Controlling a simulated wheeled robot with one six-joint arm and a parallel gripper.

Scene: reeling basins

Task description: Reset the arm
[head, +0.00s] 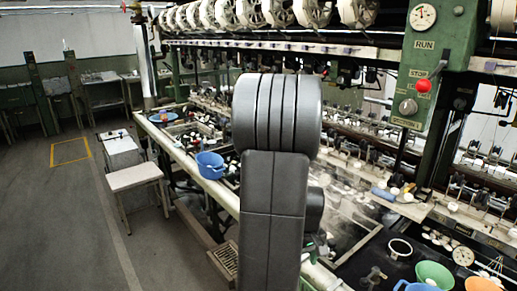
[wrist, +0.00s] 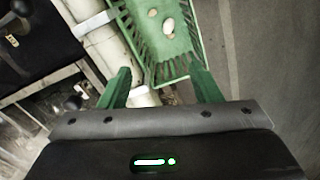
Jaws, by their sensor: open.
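My gripper (wrist: 160,72) shows in the wrist view as two green fingers spread well apart, with nothing held between them. Beyond the fingertips is a green slotted basket (wrist: 188,42) with a few pale, rounded pieces in it. I cannot tell whether the fingers touch the basket; it appears below and beyond them. In the head view my dark grey arm stands upright in the middle and hides part of the bench. My gripper is not visible there.
A long reeling bench runs along the right, with a blue basket (head: 210,166) on its near edge. A stool (head: 136,177) stands left of it. A green bowl (head: 434,275) sits at lower right. A red stop button (head: 423,86) is on the post. The left floor is clear.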

